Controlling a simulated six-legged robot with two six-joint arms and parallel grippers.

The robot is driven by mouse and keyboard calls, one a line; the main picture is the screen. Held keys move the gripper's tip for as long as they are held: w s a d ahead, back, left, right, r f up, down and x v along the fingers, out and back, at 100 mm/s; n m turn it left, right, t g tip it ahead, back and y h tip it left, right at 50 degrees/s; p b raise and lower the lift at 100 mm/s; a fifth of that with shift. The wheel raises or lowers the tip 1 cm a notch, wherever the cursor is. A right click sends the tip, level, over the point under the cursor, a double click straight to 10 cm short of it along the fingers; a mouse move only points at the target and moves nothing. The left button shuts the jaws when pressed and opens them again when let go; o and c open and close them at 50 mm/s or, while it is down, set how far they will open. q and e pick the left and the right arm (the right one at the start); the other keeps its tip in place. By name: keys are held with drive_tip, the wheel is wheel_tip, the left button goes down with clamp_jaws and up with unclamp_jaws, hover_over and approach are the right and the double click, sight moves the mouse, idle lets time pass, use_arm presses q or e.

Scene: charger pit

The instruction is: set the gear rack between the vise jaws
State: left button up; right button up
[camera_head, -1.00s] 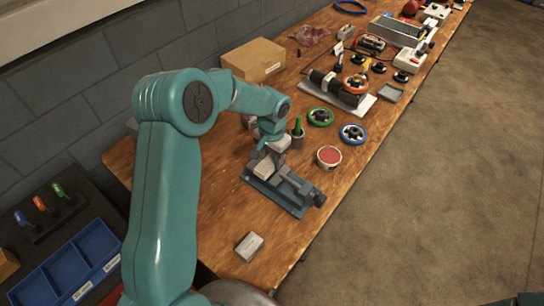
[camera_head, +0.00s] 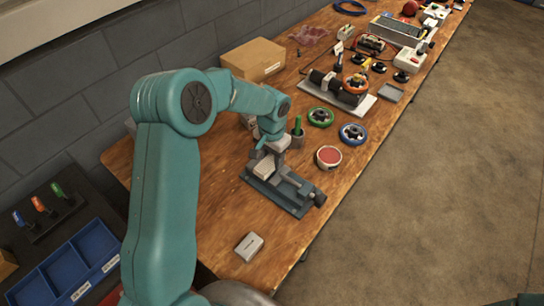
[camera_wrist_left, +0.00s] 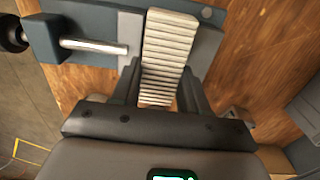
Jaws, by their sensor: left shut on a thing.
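The gear rack (camera_wrist_left: 168,45) is a pale ridged bar. In the left wrist view it reaches out from between the fingers of my left gripper (camera_wrist_left: 162,88), which is shut on it. The grey-blue vise (camera_head: 290,196) is bolted-looking and low on the bench; its screw rod (camera_wrist_left: 95,46) shows in the left wrist view. The rack (camera_head: 264,169) lies over the vise's jaw end, with vise parts on both sides of it. I cannot tell how deep it sits. My left gripper (camera_head: 268,153) is at the rack's far end. My right gripper is out of view.
A small grey block (camera_head: 249,246) lies on the bench in front of the vise. A round red-topped tin (camera_head: 329,157), a blue handwheel (camera_head: 353,134) and a cup with a green item (camera_head: 298,138) stand close behind it. A cardboard box (camera_head: 254,60) is farther back.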

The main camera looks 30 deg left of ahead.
sight(272, 159)
use_arm(q)
drive_tip(key=shift+f+b, duration=0.6)
drive_tip(key=shift+f, duration=0.1)
drive_tip(key=o, duration=1.2)
wheel_tip(272, 159, up, 16)
drive_tip(key=shift+r, duration=0.2)
